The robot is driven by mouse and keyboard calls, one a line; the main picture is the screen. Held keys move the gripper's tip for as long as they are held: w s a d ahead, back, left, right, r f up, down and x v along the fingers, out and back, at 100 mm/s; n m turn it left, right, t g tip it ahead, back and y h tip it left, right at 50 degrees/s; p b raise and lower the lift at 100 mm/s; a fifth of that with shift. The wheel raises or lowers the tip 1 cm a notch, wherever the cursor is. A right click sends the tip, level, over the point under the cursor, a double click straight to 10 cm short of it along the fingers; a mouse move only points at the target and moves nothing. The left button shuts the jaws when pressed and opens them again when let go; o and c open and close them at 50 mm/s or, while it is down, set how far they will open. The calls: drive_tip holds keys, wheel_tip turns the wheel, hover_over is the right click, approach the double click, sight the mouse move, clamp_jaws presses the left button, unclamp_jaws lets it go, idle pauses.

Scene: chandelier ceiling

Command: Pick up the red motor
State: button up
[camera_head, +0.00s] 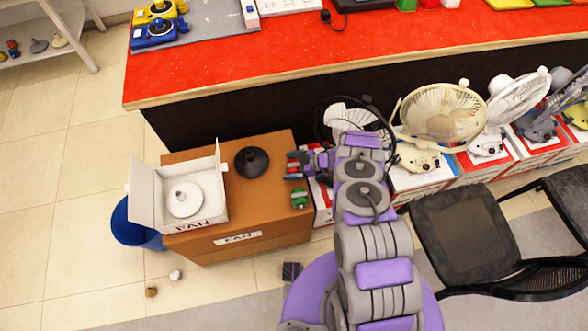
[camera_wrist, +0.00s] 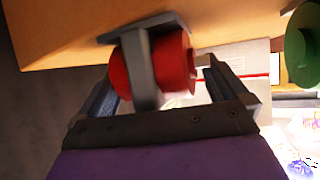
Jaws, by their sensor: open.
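The red motor (camera_wrist: 176,76), a red cylinder with a grey bracket across it, shows large in the wrist view at the edge of a brown cardboard box. My gripper (camera_wrist: 160,84) is open, with one finger on each side of the motor. I cannot tell whether either finger touches it. In the head view my gripper (camera_head: 297,165) is over the right edge of the box, and the motor there is mostly hidden by the fingers. A green motor (camera_head: 299,197) sits just below it on the box and shows at the right of the wrist view (camera_wrist: 303,45).
The brown box (camera_head: 238,218) also bears an open white fan box (camera_head: 205,208) and a black round base (camera_head: 251,161). A blue bin (camera_head: 130,224) stands left. Several fans, one cream (camera_head: 441,112), line the right below the red counter (camera_head: 300,62). A black chair (camera_head: 468,235) stands right.

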drive_tip(key=shift+a+f, duration=0.15)
drive_tip(key=c, duration=1.2)
drive_tip(key=shift+c, duration=0.2)
drive_tip(key=shift+r, duration=0.2)
